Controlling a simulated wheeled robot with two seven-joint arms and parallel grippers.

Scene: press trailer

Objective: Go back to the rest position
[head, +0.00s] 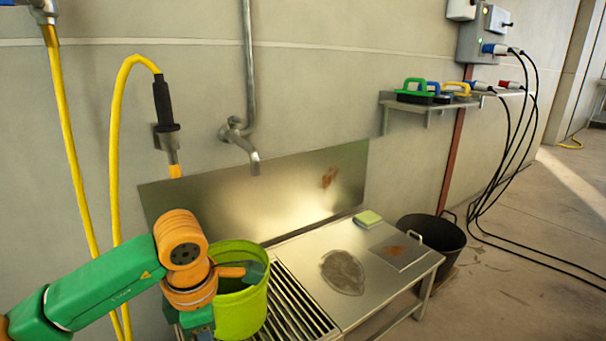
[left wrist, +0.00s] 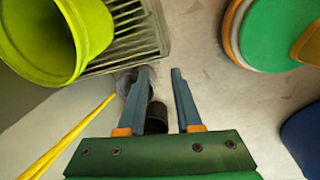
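My left gripper shows in the left wrist view (left wrist: 160,74) with its two blue-grey fingers apart and no object held between them. In the head view my left arm comes in from the left and bends down at an orange wrist in front of the lime-green bucket. The fingertips there are below the picture's edge. The bucket (head: 240,307) stands on the slatted part of the metal bench; in the left wrist view the bucket (left wrist: 88,25) is at the upper left, clear of the fingers. My right gripper is in neither view.
The metal bench (head: 300,255) carries a green-yellow sponge (head: 367,219). A tap (head: 240,140) and a yellow hose (head: 114,150) are on the wall. A black bucket (head: 440,245) stands at right, with black cables (head: 500,160) beyond. Floor is open at far right.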

